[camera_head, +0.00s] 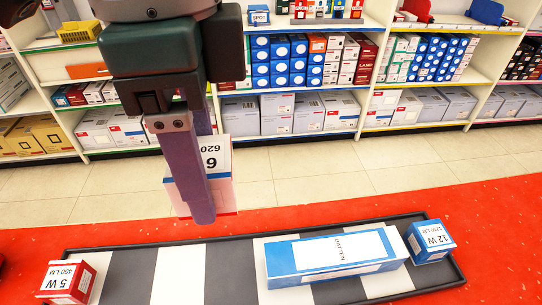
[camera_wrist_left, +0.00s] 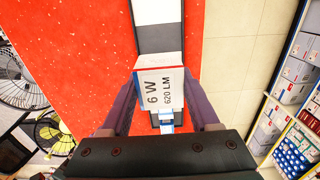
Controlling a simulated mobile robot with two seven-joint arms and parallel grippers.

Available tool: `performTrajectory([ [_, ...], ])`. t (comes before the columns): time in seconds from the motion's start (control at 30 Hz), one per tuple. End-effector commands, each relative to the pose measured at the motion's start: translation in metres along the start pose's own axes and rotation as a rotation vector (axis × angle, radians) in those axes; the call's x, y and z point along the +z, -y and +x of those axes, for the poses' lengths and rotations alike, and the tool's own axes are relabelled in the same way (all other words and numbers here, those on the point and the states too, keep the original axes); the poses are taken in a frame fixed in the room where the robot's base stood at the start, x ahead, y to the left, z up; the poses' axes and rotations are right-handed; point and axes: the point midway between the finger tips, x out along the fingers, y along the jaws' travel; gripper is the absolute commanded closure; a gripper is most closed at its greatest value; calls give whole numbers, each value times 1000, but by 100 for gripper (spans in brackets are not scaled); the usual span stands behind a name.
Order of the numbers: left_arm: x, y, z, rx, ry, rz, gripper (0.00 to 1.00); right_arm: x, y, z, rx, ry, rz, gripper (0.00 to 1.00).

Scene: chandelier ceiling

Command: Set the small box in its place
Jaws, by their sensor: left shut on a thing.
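My left gripper (camera_head: 200,212) points down above the back edge of the striped tray and is shut on a small white box marked 6 W 620 LM (camera_head: 217,160). The fingers cover part of this box in the head view. In the left wrist view the box (camera_wrist_left: 160,88) sits between the two fingers, its printed face showing. The tray (camera_head: 128,275) has a dark rim and grey and white stripes. At its left end is a red 5 W box (camera_head: 67,283). A long blue and white box (camera_head: 335,255) and a blue 12 W box (camera_head: 430,240) are at the right. My right gripper is out of view.
The tray lies on a red speckled surface (camera_head: 490,215). Stocked shelves (camera_head: 290,105) stand behind, across a pale tiled floor (camera_head: 330,170). Striped room on the tray is bare between the red box and the long box. Fans (camera_wrist_left: 20,85) show in the left wrist view.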

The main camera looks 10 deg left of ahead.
Motion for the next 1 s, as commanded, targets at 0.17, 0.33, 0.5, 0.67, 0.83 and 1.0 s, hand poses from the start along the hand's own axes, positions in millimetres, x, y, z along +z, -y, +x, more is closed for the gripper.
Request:
performTrajectory([
  [0.17,2,-2,43,6,6,-1,93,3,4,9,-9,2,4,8],
  [0.33,2,-2,94,4,6,-1,93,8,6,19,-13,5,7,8],
  [0.5,1,-1,136,3,4,0,93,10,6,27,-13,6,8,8],
  [0.67,1,-1,153,1,2,0,93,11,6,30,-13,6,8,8],
  [0.83,1,-1,175,2,4,1,93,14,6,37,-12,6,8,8],
  [1.0,1,-1,196,0,3,0,93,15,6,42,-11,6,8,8],
])
